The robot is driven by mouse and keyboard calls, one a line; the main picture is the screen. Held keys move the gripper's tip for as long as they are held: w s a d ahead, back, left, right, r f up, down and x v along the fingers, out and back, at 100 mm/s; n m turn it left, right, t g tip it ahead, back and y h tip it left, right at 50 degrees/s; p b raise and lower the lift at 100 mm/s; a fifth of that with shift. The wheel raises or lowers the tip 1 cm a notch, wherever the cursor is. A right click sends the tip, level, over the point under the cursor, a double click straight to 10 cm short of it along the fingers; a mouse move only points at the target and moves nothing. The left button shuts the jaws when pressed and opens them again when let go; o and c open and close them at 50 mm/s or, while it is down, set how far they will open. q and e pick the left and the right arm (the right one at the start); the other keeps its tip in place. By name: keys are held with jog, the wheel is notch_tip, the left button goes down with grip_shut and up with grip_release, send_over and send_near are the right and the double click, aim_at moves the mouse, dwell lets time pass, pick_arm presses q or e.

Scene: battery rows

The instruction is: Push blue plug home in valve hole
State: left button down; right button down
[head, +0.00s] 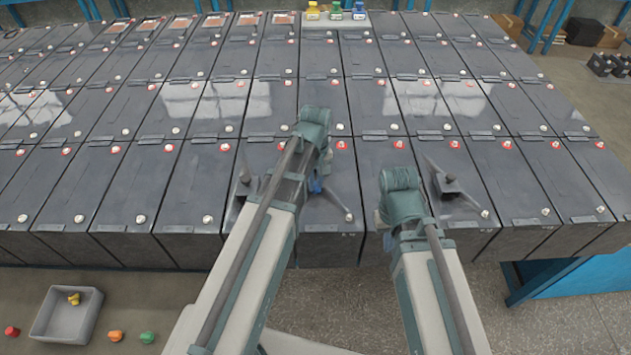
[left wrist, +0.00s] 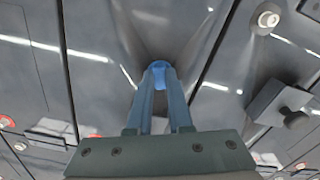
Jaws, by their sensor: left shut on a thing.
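The blue plug (left wrist: 160,72) shows in the left wrist view between the fingertips of my left gripper (left wrist: 161,80), which is shut on it. It is at the top of a dark grey battery (left wrist: 140,40). The valve hole is hidden behind the plug and fingers, so I cannot tell how deep the plug sits. In the head view my left gripper (head: 316,185) points down at a front-row battery, and its tips are mostly hidden by my arm. My right gripper (head: 388,241) is low at the front edge, mostly hidden behind its wrist; its jaws cannot be made out.
Dark knobbed blocks stand on batteries left (head: 245,180) and right (head: 450,182) of my arms. Yellow (head: 312,9), green (head: 336,10) and blue (head: 358,10) bottles stand at the back. A grey bin (head: 50,318) holding yellow pieces is at lower left, with loose coloured pieces nearby.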

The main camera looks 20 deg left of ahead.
pick_arm(q)
jog(key=shift+f+b, duration=0.3)
dwell(0.5)
jog(key=shift+c, duration=1.4)
grip_release()
jog(key=shift+r, duration=0.1)
jog(key=shift+r+p, duration=3.4)
jog(key=shift+p, duration=0.1)
